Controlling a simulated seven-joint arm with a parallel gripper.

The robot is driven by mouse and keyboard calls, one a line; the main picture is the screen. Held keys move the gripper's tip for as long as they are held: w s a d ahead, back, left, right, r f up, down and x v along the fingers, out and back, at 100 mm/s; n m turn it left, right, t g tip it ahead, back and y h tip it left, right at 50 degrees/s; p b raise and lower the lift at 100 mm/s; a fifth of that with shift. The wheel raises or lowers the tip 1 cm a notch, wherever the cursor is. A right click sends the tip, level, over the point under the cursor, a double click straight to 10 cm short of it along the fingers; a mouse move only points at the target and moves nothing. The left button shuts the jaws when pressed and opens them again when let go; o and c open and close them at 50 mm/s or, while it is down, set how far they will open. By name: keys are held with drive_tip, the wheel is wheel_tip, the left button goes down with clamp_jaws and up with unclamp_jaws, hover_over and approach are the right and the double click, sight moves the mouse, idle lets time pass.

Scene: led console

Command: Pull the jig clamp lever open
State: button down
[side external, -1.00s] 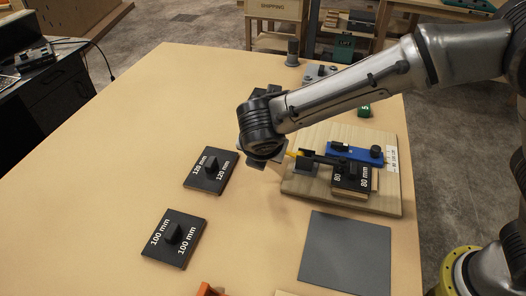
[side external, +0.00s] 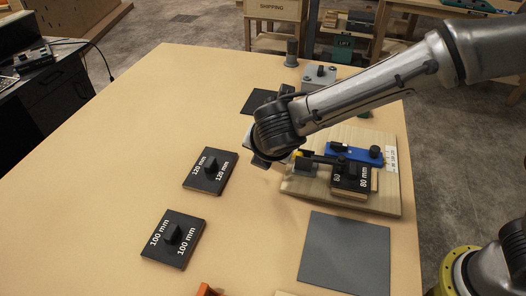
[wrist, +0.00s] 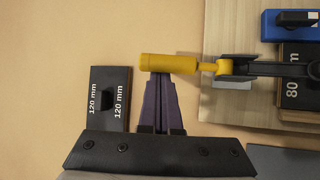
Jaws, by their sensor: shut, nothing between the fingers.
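The jig clamp lever is black with a yellow grip (wrist: 168,64); the yellow end also shows in the side view (side external: 299,153), partly hidden by my wrist. In the wrist view the grip points left, away from the wooden jig board (wrist: 222,112). The clamp's black arm reaches over the 80 mm block (wrist: 292,88), which sits on the board (side external: 372,207). My gripper (wrist: 160,77) is shut and empty. Its fingertips meet the near edge of the yellow grip in the wrist view; I cannot tell whether they touch. The fingers are hidden in the side view.
A blue block (side external: 345,152) with a black knob sits on the board. The 120 mm block (side external: 211,170) and 100 mm block (side external: 174,237) lie to the left. A grey plate (side external: 345,255) lies in front. The table's left part is clear.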

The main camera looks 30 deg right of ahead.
drive_tip(key=shift+s+d+r+m+t+y, duration=0.15)
drive_tip(key=shift+d+r+m+t+y, duration=0.1)
drive_tip(key=shift+r+t+y, duration=0.3)
drive_tip(key=shift+s+d+r+m+t+y, duration=0.15)
drive_tip(key=shift+r+m+t+y, duration=0.1)
drive_tip(key=shift+r+t+y, duration=0.25)
drive_tip(key=shift+s+r, duration=0.1)
drive_tip(key=shift+r, duration=0.15)
drive_tip(key=shift+s+d+r, duration=0.4)
drive_tip(key=shift+d+r, duration=0.1)
drive_tip(key=shift+r, duration=0.1)
drive_tip(key=shift+s+d+r, duration=0.35)
drive_tip(key=shift+s+d, duration=0.2)
drive_tip(key=shift+s+d+r, duration=0.3)
drive_tip(key=shift+s+d, duration=0.25)
drive_tip(key=shift+s+d, duration=0.1)
drive_tip(key=shift+d, duration=0.1)
drive_tip(key=shift+h, duration=0.25)
